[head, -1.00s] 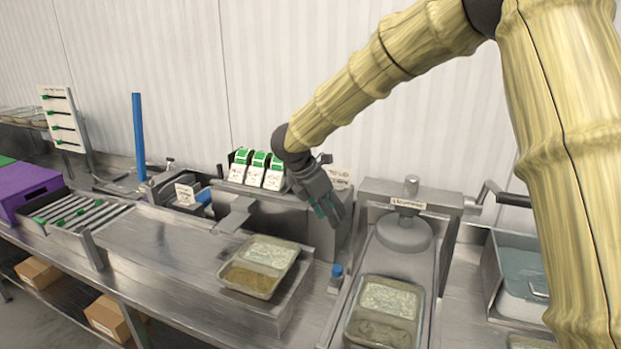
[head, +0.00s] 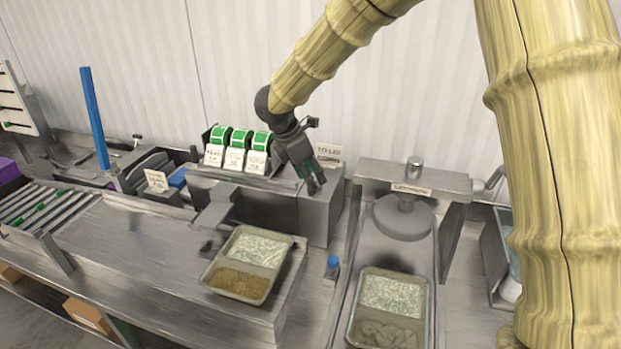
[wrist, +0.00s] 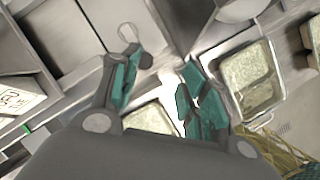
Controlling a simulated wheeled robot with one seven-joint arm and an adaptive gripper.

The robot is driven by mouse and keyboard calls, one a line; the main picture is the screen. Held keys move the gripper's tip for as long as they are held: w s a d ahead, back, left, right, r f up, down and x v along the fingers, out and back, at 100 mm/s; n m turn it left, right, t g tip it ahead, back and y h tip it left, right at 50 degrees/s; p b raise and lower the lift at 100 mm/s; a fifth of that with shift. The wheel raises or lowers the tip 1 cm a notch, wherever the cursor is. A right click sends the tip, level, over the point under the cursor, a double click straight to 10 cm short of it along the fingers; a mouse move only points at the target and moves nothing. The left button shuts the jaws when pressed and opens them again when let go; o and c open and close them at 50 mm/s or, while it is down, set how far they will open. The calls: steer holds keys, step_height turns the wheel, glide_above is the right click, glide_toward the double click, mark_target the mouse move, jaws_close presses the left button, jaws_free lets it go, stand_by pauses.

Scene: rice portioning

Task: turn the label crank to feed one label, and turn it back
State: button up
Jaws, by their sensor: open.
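The label machine (head: 250,205) is a grey metal box with three green-and-white label rolls (head: 237,140) on top. My gripper (head: 314,186) hangs open, fingers down, at the right end of this box. In the wrist view my gripper (wrist: 157,78) shows its two green-padded fingers apart with nothing held. A round grey disc (wrist: 128,33) and a small dark knob (wrist: 145,61) lie just beyond the fingertips; they look like the label crank, but I cannot be sure. The crank cannot be made out in the head view, where my gripper covers part of the box end.
A filled two-part tray (head: 248,265) sits on the steel counter before the label machine. A blue post (head: 95,118) and roller rack (head: 35,212) are at left.

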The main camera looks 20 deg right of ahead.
steer(key=w+f, duration=0.1)
steer(key=f, duration=0.1)
steer(key=w+d+f+p, duration=0.1)
steer(key=f, duration=0.1)
steer(key=w+f, duration=0.1)
steer(key=w, duration=0.1)
steer(key=shift+d+f, duration=0.15)
steer(key=shift+f, duration=0.25)
steer(key=shift+s+r, duration=0.25)
steer(key=shift+s, duration=0.25)
steer(key=shift+s+r, duration=0.2)
steer(key=shift+s, duration=0.25)
steer(key=shift+s+d+r, duration=0.1)
steer(key=shift+s+r, duration=0.1)
steer(key=shift+s, duration=0.1)
steer(key=shift+c, duration=0.8)
steer(key=shift+f, duration=0.1)
steer(key=c, duration=0.3)
steer(key=shift+w+f, duration=0.4)
steer(key=shift+w, duration=0.3)
jaws_close()
steer(key=shift+s+r, duration=0.1)
